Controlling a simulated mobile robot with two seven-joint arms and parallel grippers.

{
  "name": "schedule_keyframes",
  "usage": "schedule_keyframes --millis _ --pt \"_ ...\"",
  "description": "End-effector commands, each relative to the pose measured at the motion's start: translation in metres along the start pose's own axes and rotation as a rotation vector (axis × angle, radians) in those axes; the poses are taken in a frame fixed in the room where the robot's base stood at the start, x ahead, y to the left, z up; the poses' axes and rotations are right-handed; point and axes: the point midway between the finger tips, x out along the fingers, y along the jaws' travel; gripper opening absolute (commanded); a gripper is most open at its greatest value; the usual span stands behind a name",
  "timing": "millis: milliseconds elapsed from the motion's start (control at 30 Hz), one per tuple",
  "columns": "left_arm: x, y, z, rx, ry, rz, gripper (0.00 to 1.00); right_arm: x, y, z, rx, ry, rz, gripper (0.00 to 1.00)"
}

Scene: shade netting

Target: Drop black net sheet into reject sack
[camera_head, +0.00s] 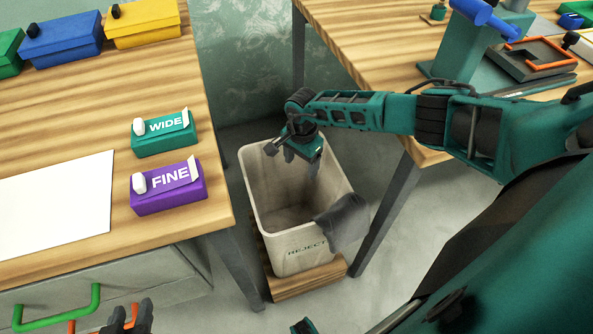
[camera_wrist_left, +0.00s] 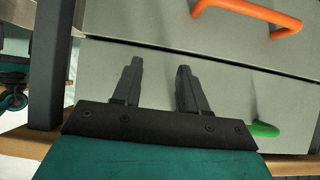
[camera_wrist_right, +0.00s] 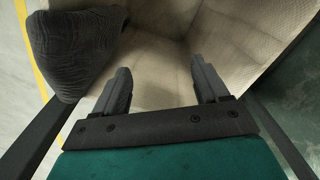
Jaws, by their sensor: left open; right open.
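The reject sack (camera_head: 295,258) is a beige open-topped bin marked REJECT, standing on a wooden base between the two tables. A dark grey-black net sheet (camera_head: 346,222) hangs draped over its front right rim; it also shows in the right wrist view (camera_wrist_right: 72,45) at the upper left. My right gripper (camera_head: 303,165) is over the sack's mouth, open and empty, pointing down into it. In the right wrist view its fingers (camera_wrist_right: 163,88) are apart, beside the sheet and not on it. My left gripper (camera_head: 130,318) is low at the left table's drawers, open and empty (camera_wrist_left: 155,80).
The left table carries a green WIDE block (camera_head: 163,134), a purple FINE block (camera_head: 168,188), a white sheet (camera_head: 55,205) and coloured boxes (camera_head: 60,38). Drawers with green (camera_head: 60,305) and orange handles (camera_wrist_left: 250,14) are near my left gripper. The right table (camera_head: 350,40) holds tools.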

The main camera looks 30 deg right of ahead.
Motion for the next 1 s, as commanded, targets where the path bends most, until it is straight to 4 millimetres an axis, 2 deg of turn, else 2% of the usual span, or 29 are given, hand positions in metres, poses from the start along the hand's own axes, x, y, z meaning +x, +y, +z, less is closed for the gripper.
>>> schedule_keyframes --millis 33,267,567,1000 --pt "0.0 0.0 0.0 0.0 0.0 0.0 0.43 0.0 0.0 0.0 0.0 0.0 0.0 0.79" --pt "0.0 0.0 0.0 0.0 -0.001 0.0 0.43 0.0 0.0 0.0 0.0 0.0 0.0 1.0" --pt "-0.001 0.0 -0.003 0.002 0.0 0.0 0.43 -0.004 0.0 0.0 0.0 0.0 0.0 1.0" --pt "-0.021 0.0 -0.032 0.0 0.001 0.0 0.43 -0.047 -0.001 0.0 0.0 0.0 -0.002 1.0"
